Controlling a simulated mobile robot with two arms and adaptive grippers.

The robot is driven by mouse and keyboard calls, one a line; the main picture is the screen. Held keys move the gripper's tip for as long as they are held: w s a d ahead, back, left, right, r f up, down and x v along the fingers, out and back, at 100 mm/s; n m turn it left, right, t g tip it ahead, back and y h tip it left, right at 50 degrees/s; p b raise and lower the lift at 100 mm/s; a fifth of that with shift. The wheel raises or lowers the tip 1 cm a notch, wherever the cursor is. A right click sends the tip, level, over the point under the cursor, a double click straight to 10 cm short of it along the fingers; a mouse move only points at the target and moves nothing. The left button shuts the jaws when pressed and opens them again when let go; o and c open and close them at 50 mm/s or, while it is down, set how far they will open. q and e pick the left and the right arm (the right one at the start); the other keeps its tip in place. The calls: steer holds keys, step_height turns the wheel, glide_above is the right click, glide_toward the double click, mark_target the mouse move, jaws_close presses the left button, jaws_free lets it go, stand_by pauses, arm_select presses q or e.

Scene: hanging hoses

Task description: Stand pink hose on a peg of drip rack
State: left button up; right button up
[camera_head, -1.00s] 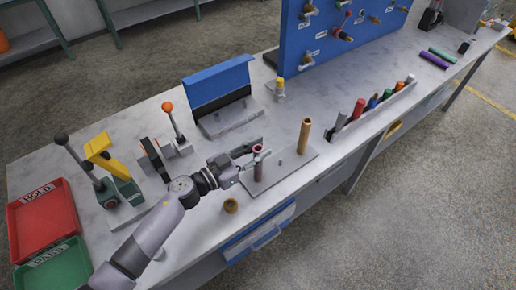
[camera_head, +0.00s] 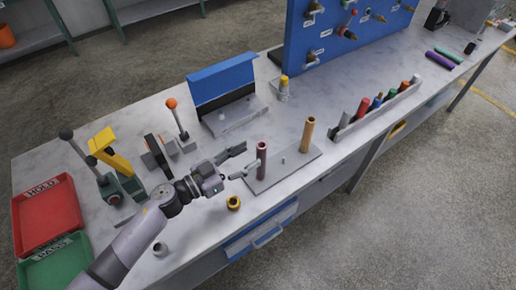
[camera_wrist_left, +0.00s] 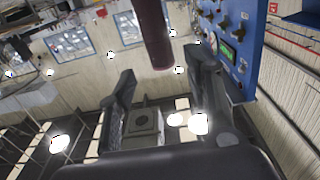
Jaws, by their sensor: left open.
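The pink hose (camera_head: 261,160), a dark dusky-pink tube, stands upright at the near left end of the drip rack (camera_head: 272,180), a grey plate. Its foot hides any peg under it. A short bare peg (camera_head: 284,161) shows in the middle of the rack, and a tan hose (camera_head: 307,134) stands at the far end. My left gripper (camera_head: 241,160) is open and empty, just left of the pink hose and apart from it. In the left wrist view the hose (camera_wrist_left: 154,35) is ahead of the open fingers (camera_wrist_left: 160,75). My right gripper is not in view.
A short yellow-brown ring (camera_head: 233,203) sits near the front edge below my gripper. A holder with several coloured tubes (camera_head: 377,110) is to the right. Levers (camera_head: 178,120), a blue-backed stand (camera_head: 222,85) and red and green trays (camera_head: 45,214) are also on the bench.

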arm_select(q)
steer(key=v, duration=0.6)
steer(key=shift+s+a, duration=0.2)
